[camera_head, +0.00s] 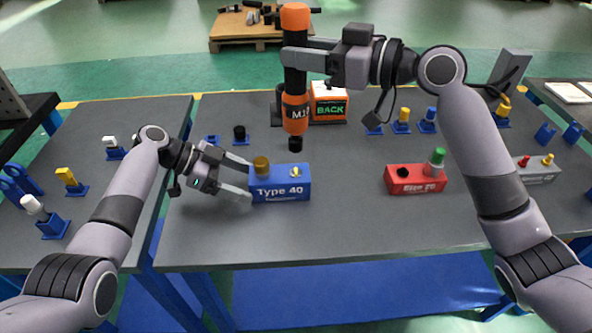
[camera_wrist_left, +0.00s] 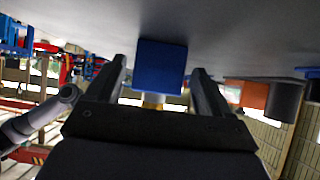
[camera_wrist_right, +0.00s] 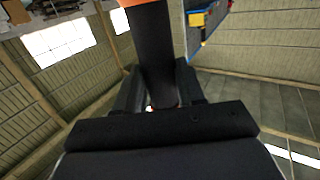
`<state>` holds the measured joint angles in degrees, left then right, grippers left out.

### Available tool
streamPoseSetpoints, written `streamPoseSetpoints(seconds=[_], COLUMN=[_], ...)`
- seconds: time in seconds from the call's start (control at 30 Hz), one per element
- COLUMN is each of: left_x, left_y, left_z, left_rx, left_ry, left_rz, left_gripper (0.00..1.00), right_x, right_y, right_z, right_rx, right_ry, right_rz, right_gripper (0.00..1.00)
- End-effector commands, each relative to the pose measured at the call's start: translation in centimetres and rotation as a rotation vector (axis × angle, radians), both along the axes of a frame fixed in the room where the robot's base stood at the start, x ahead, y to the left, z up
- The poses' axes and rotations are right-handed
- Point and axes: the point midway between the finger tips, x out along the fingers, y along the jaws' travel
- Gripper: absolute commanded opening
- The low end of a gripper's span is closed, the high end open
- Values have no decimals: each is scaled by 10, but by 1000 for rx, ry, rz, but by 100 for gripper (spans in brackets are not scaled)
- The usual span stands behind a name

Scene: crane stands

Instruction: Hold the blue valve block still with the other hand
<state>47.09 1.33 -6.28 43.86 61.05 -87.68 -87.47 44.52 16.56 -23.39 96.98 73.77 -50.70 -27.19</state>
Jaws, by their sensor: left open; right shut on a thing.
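The blue valve block (camera_head: 281,188), marked "Type 40", stands on the grey table and carries a brown knob and a small yellow and white part on top. My left gripper (camera_head: 246,183) is open at the block's left end. In the left wrist view the end of the blue valve block (camera_wrist_left: 160,66) shows between the two open fingers (camera_wrist_left: 160,78), with space on both sides. My right gripper (camera_head: 292,58) is shut on an orange and black screwdriver (camera_head: 295,112), held upright with its black tip just above and behind the block. The screwdriver's dark shaft (camera_wrist_right: 157,50) also shows in the right wrist view.
A red valve block (camera_head: 417,179) with a green knob stands to the right. An orange box marked "BACK" (camera_head: 328,103) and small blue stands (camera_head: 401,126) are at the back. The table front (camera_head: 330,235) is clear.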

Motion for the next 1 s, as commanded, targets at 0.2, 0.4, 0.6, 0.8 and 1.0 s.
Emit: streamPoseSetpoints(seconds=[0.2,0.4,0.6,0.8,1.0], left_x=[0,0,0,0,0], left_y=[-16,-22,-22,-22,-22], left_z=[-10,-14,-14,-14,-14], left_rx=[-1,0,0,0,0], left_ry=[-1,-1,-1,-1,-2], left_rz=[-1,1,0,0,1], left_gripper=[81,81,81,39,27], right_x=[0,0,0,0,0], right_y=[0,0,0,0,0], right_z=[5,5,5,5,5], right_rx=[7,7,7,7,7], right_ry=[-8,-8,-8,-8,-8], right_rz=[-1,-1,-1,-1,-1], right_gripper=[0,0,0,0,0])
